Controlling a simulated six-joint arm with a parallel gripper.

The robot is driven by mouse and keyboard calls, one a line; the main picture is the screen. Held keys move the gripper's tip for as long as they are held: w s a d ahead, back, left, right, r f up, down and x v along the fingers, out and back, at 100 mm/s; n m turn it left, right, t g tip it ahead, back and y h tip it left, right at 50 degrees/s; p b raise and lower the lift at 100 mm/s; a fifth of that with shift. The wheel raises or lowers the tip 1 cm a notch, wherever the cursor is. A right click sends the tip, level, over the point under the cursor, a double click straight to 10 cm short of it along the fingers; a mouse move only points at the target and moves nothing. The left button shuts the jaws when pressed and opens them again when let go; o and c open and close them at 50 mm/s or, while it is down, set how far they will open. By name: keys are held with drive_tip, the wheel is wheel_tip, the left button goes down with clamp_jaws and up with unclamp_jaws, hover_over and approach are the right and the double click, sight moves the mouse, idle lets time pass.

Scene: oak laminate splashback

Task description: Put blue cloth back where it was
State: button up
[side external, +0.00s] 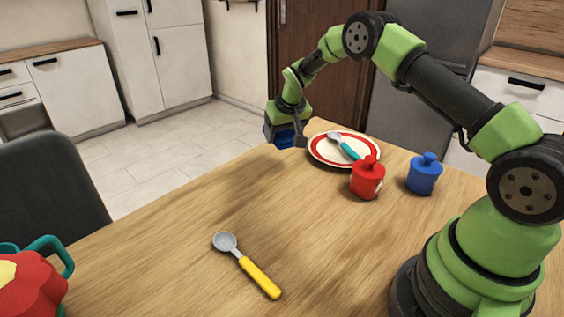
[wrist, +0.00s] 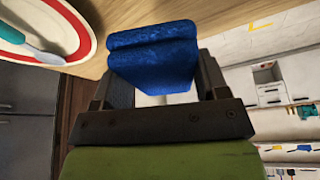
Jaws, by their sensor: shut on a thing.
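The blue cloth (wrist: 152,55) is folded thick and sits between the fingers of my gripper (wrist: 155,75) in the wrist view. In the side view the blue cloth (side external: 285,138) shows at the far edge of the wooden table, partly hidden by my gripper (side external: 286,136). My gripper is shut on it, just left of the plate. I cannot tell whether the cloth touches the table.
A red-rimmed plate (side external: 318,151) holds a teal-handled spoon (side external: 344,146). A red lidded pot (side external: 367,178) and a blue lidded pot (side external: 424,174) stand to its right. A yellow-handled spoon (side external: 247,266) lies nearer, and a red flower-shaped item (side external: 32,284) sits at the left corner. The table's middle is clear.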

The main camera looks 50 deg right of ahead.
sight(281, 165)
wheel_tip(281, 165, down, 8)
drive_tip(key=shift+r, duration=0.1)
drive_tip(key=shift+f, duration=0.2)
drive_tip(key=o, duration=0.9)
